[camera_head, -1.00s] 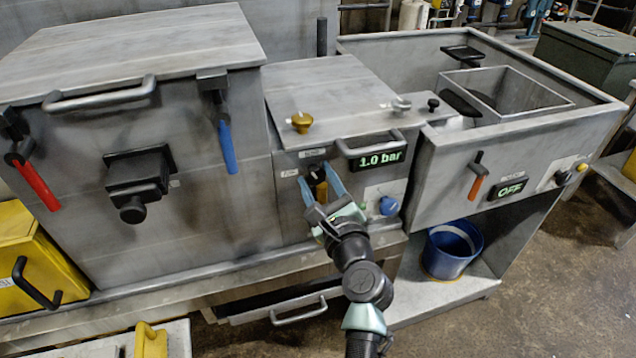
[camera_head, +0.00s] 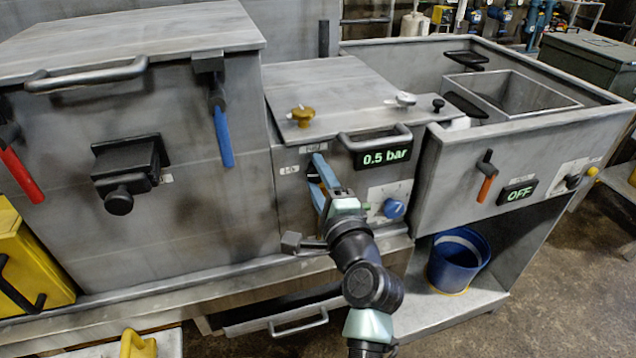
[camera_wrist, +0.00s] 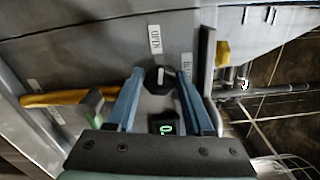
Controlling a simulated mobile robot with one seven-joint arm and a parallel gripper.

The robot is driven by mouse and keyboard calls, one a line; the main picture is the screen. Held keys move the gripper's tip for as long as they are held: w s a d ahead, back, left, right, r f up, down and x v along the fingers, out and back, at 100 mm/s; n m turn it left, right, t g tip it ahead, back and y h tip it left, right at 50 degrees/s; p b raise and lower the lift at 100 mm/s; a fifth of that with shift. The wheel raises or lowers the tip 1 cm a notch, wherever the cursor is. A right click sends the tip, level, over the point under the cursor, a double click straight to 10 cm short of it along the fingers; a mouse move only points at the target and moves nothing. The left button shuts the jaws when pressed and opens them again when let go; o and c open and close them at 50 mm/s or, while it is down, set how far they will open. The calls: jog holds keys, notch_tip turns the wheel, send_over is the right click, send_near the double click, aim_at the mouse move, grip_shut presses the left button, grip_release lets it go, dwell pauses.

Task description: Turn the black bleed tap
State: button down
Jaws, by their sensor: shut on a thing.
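The black bleed tap (camera_wrist: 159,79) sits between the two blue fingers of my gripper in the wrist view. A pale line marks its face, and a label reading OPEN (camera_wrist: 155,40) is beside it. My gripper (camera_head: 319,172) is at the front of the middle grey unit (camera_head: 292,213) in the head view, shut on the tap. The fingers largely hide the tap in the head view. The green pressure display (camera_head: 384,158) on this unit reads 0.5 bar.
A bar handle (camera_head: 374,140) and a blue knob (camera_head: 394,208) are close to the right of my gripper. A blue-handled lever (camera_head: 223,136) hangs to the left. A brass knob (camera_head: 303,116) stands on the lid above. A blue bucket (camera_head: 457,262) stands on the low shelf.

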jog(key=shift+f+n, duration=0.1)
jog(key=shift+n, duration=0.5)
jog(key=shift+c, duration=1.6)
grip_release()
jog(key=shift+s, duration=0.1)
jog(key=v, duration=1.3)
jog(key=shift+b, duration=0.4)
